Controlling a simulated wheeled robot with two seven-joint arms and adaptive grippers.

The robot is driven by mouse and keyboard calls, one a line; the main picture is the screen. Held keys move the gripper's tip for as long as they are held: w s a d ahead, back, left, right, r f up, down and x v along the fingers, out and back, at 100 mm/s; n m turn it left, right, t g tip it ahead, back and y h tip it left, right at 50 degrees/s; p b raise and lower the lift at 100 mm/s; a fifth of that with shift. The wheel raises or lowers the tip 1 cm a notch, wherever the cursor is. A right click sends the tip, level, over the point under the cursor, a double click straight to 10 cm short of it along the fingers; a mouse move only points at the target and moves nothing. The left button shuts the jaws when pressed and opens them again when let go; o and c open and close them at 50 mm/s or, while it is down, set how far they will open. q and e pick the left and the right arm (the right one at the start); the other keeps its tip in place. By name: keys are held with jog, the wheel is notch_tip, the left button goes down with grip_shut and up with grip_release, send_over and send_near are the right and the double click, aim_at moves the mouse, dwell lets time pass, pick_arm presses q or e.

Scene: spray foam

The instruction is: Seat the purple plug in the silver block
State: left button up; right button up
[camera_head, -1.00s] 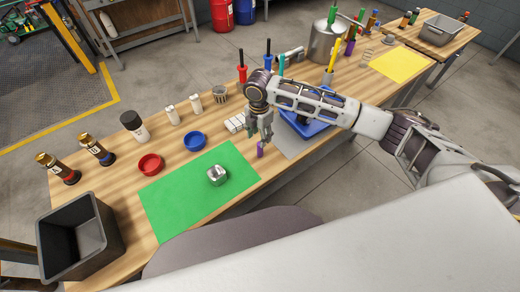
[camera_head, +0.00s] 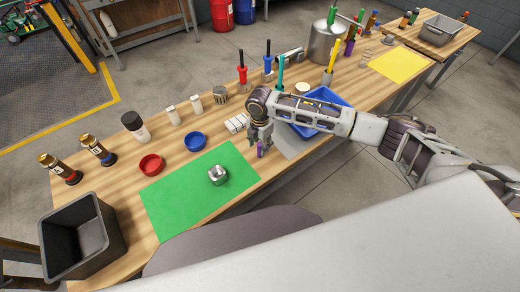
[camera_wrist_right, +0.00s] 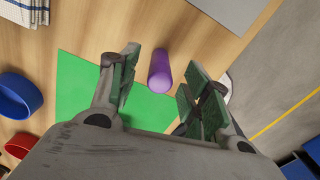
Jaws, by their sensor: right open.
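The purple plug (camera_wrist_right: 160,70) stands between the two open fingers of my right gripper (camera_wrist_right: 157,92) in the right wrist view, with a gap on each side. In the head view the plug (camera_head: 260,151) shows just under the right gripper (camera_head: 259,138), at the right end of the green mat (camera_head: 180,205). The silver block (camera_head: 217,175) sits on the green mat, left of the gripper, with an opening in its top. It does not show in the right wrist view. My left gripper is in neither view.
A blue bowl (camera_head: 195,141) and a red bowl (camera_head: 151,164) stand by the mat's far edge. A blue tray (camera_head: 330,97) is on the right and a dark bin (camera_head: 79,240) at the left. The mat around the block is clear.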

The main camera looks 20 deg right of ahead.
jog(key=shift+f, duration=0.25)
grip_shut()
dwell(0.4)
